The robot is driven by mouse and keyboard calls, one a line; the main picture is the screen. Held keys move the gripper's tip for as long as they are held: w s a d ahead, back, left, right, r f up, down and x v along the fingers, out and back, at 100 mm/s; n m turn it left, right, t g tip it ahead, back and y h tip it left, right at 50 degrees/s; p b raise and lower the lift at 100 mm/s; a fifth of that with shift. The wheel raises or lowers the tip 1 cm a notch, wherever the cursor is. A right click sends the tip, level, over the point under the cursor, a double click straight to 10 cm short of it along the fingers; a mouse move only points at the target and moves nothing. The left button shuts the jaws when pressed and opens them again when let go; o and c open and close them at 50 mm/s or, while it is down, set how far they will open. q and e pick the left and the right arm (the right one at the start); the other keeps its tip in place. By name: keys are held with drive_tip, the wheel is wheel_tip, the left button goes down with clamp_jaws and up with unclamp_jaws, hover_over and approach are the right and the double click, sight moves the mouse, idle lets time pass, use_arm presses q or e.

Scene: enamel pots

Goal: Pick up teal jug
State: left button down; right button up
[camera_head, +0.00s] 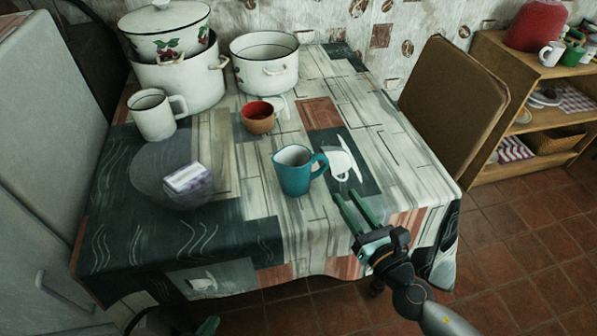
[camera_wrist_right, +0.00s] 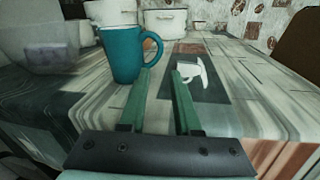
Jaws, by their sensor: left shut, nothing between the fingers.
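The teal jug (camera_head: 293,174) stands upright near the middle of the table, with its handle to the right and a pale inside. In the right wrist view the jug (camera_wrist_right: 122,56) is just ahead and left of the fingers, its handle close beyond the left fingertip. My right gripper (camera_head: 347,196) is open and empty, to the right of the jug and nearer the table's front edge. Its two green fingers also show in the right wrist view (camera_wrist_right: 161,72). My left gripper (camera_head: 208,326) is shut and empty at the bottom edge, below the table front, only partly visible.
An orange cup (camera_head: 258,119) stands behind the jug. A white mug (camera_head: 153,115), a large pot (camera_head: 186,78) and a smaller pot (camera_head: 264,65) stand farther back. A clear bowl (camera_head: 150,170) holding a wrapped block (camera_head: 188,179) is at left. A chair (camera_head: 452,105) flanks the table's right side.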

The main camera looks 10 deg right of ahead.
sight(326, 168)
drive_tip(key=p+x, duration=0.1)
drive_tip(key=x, duration=0.5)
drive_tip(key=shift+r, duration=0.1)
drive_tip(key=x, duration=0.5)
drive_tip(key=shift+a, duration=0.1)
drive_tip(key=shift+s, duration=0.1)
clamp_jaws()
idle(1.0)
